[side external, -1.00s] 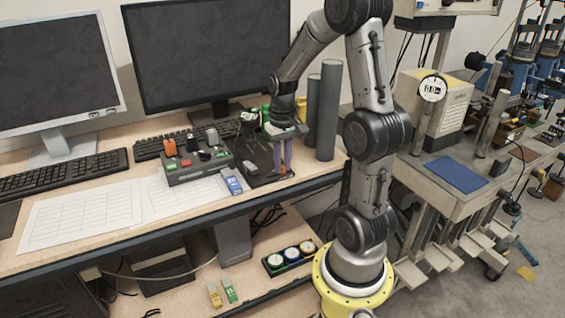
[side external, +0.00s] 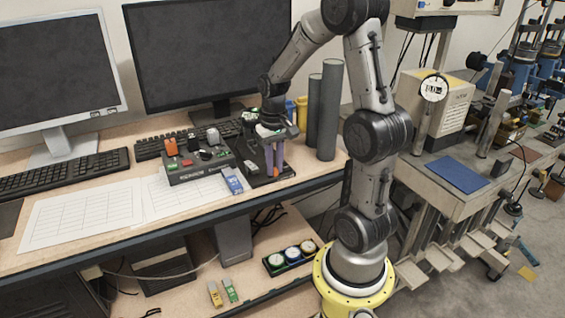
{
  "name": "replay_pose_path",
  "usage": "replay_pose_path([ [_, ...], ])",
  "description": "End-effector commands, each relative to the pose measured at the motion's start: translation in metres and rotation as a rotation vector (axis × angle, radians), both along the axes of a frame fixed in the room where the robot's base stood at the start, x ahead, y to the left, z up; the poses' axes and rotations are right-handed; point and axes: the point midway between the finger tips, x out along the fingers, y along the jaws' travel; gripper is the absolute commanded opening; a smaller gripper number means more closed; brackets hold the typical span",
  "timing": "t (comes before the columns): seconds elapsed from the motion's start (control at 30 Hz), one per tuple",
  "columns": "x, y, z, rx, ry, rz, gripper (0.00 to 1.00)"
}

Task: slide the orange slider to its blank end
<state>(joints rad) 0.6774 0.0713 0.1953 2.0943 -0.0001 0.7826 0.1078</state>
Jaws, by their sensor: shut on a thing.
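My gripper (side external: 274,173) points down over a dark panel (side external: 287,179) on the desk, right of a grey control box. Its two purplish fingers are close together and shut on the orange slider (side external: 276,173). Only a small bit of orange shows at the fingertips, and the fingers hide most of the slider. The slider's track and end markings are too small to read from here.
The control box (side external: 197,170) with orange, black and grey controls stands left of the panel. A blue-and-white block (side external: 233,184) lies between them near papers. Two grey cylinders (side external: 328,110) stand close on the right. Keyboards and monitors are behind.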

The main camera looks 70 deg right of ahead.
Motion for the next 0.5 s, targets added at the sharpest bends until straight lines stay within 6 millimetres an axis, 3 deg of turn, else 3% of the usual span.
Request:
replay_pose_path([
  [0.1, 0.0093, 0.0085, 0.0011, -0.002, -0.004, 0.004, 0.0],
  [0.43, 0.0124, 0.0114, 0.0012, 0.0, -0.007, 0.0, 0.0],
  [0.47, 0.0124, 0.0113, 0.0012, -0.001, -0.008, 0.0, 0.25],
  [0.5, 0.0124, 0.0113, 0.0012, -0.001, -0.008, 0.0, 0.32],
])
